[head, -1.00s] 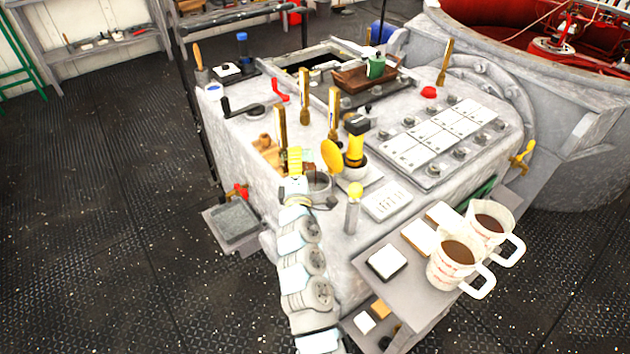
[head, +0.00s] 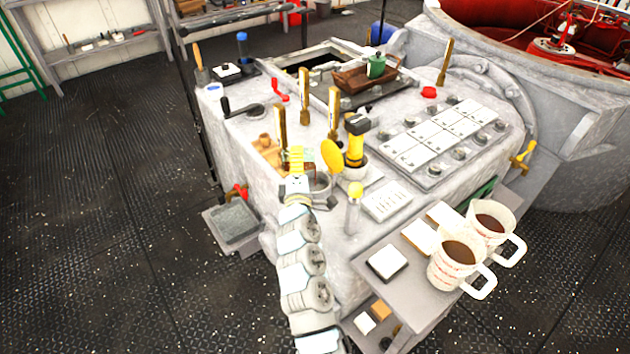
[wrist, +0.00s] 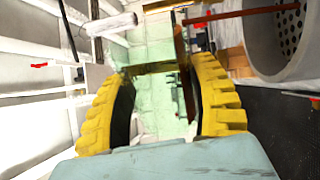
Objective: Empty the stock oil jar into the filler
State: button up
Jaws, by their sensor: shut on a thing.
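My gripper (head: 296,160), with yellow ribbed fingers, is low over the near left part of the grey console. In the wrist view the fingers (wrist: 165,105) are shut on a pale green, see-through jar (wrist: 150,55), which seems to be the stock oil jar. Only a small pale patch of it (head: 308,155) shows past the fingers in the head view. The oil level is unclear.
Tall brass levers (head: 304,97) and a yellow-and-black handle (head: 355,143) stand close by. A short yellow-topped post (head: 354,208) is nearer. Two filled mugs (head: 456,262) stand on the side shelf. A green pot (head: 376,65) sits in a brown tray farther back.

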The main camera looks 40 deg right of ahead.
jog(key=shift+s+d+f+m+b, duration=0.15)
jog(key=shift+f+m+b, duration=0.05)
jog(key=shift+m+b, duration=0.65)
dwell(1.1)
jog(key=shift+r+n+p, duration=0.6)
jog(key=shift+n+p, duration=0.05)
jog(key=shift+p, duration=0.5)
jog(key=n, duration=0.1)
jog(key=f+n+p, duration=0.1)
jog(key=n, duration=0.2)
jog(key=shift+w+a+f+y+p, duration=0.3)
jog(key=shift+a+f+y+p, duration=0.1)
jog(key=shift+w+a, duration=0.1)
jog(key=shift+a, duration=0.05)
jog(key=shift+n, duration=0.4)
jog(key=shift+r, duration=0.1)
